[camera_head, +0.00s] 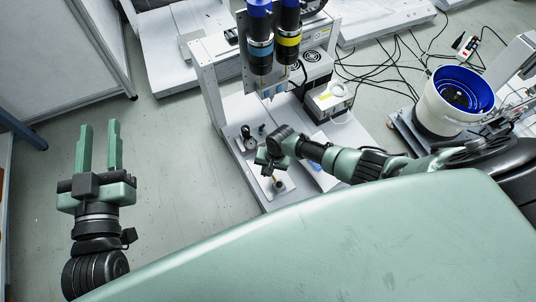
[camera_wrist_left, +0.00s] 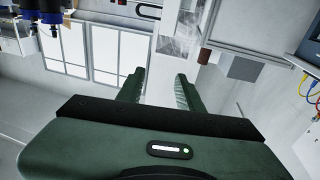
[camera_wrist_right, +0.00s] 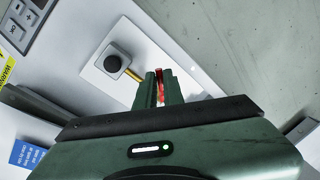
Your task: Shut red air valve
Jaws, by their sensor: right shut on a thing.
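The red air valve (camera_wrist_right: 160,88) shows in the right wrist view as a narrow red strip between my right fingers, which hide most of it. My right gripper (camera_wrist_right: 161,82) is shut on it. A brass fitting (camera_wrist_right: 135,74) and a round grey-black knob (camera_wrist_right: 113,63) sit beside the fingertips on a white plate. In the head view my right gripper (camera_head: 268,168) is over that plate (camera_head: 287,184), and the red part cannot be made out. My left gripper (camera_head: 101,150) is open and empty, with its fingers apart above the floor at the left.
The gantry (camera_head: 212,95) stands behind my right gripper and carries blue and yellow banded screwdrivers (camera_head: 260,50). A gauge (camera_head: 249,142) is on its base. A white bowl feeder with a blue inside (camera_head: 463,90) stands at the right. The floor around my left gripper is clear.

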